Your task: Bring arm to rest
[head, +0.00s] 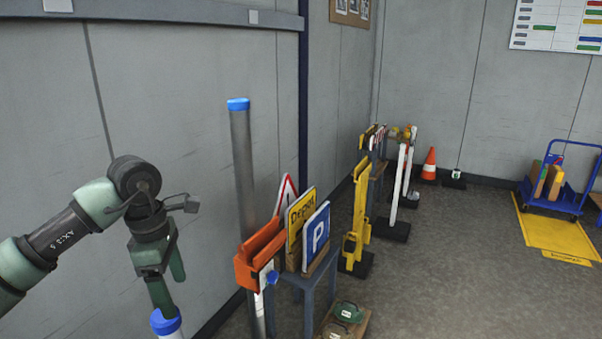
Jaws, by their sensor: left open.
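My left arm comes in from the left, green and dark grey, and bends downward at the wrist. My left gripper (170,290) points down with its fingers apart and nothing visible between them. Its lower fingertip appears just above or in front of a blue-capped white post (166,322) at the bottom edge. I cannot tell whether they touch. The rest of that post is cut off by the frame. My right gripper is out of view.
A tall grey post with a blue cap (240,140) stands right of my gripper. Further back are barriers, a cone (429,165) and a blue trolley (560,200). The middle floor is clear.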

